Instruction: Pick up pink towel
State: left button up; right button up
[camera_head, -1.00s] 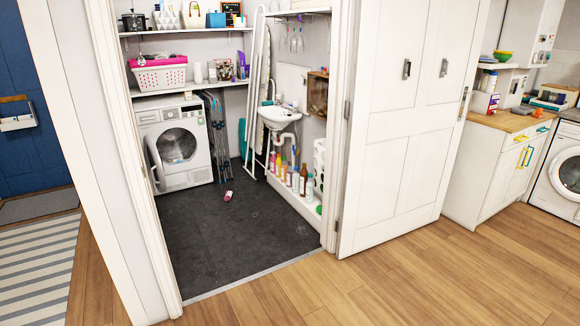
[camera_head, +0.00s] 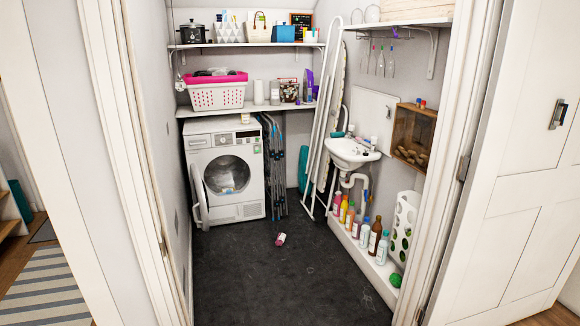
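A small pink and white object (camera_head: 280,240) lies on the dark floor in front of the white dryer; it looks rolled or cylindrical, and I cannot tell whether it is a towel. A bright pink band (camera_head: 200,79) shows along the top of the white laundry basket (camera_head: 217,97) on the lower shelf. I cannot tell whether that is cloth or the basket's rim. Some dark items sit in the basket's top. Neither of my grippers is in view.
The dryer (camera_head: 240,142) stands at the back left with its round door (camera_head: 200,196) swung open. A folded ironing board (camera_head: 327,125) leans near the sink (camera_head: 352,153). Several bottles (camera_head: 375,235) line a right-hand ledge. The dark floor (camera_head: 270,285) between is mostly clear, beyond the doorway.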

aim_at(281, 238)
jog(key=i, duration=2)
